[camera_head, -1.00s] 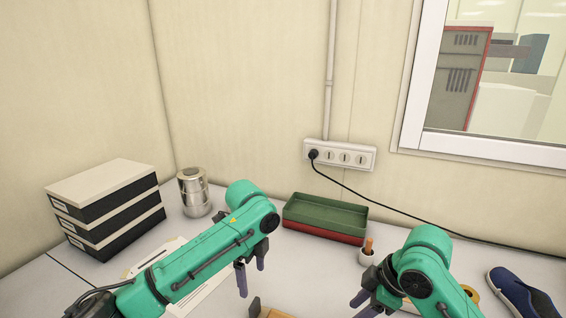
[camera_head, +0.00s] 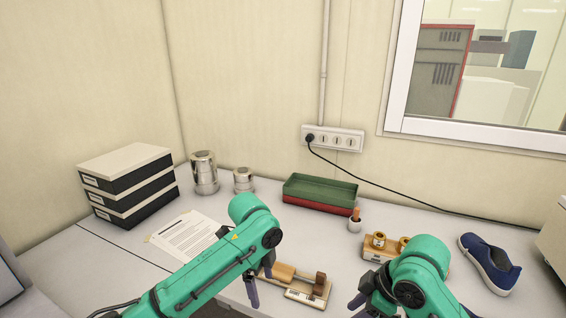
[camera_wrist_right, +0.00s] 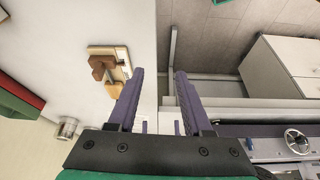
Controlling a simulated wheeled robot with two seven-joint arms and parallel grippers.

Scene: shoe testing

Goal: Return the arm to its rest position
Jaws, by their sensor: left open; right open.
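My left arm comes in from the left in the head view. Its gripper (camera_head: 257,288) points down by the wooden fixture (camera_head: 312,297) at the table's front; one purple finger shows clearly and the other is partly hidden. My right gripper (camera_head: 364,305) is low at the right, partly behind its own green arm. In the right wrist view, my right gripper (camera_wrist_right: 157,78) has its two purple fingers apart with nothing between them. A wooden fixture (camera_wrist_right: 122,52) with brown blocks lies left of the fingers there.
A cable crosses the wall. Floor (camera_wrist_right: 215,30) and a cabinet (camera_wrist_right: 262,72) show beyond the table edge.

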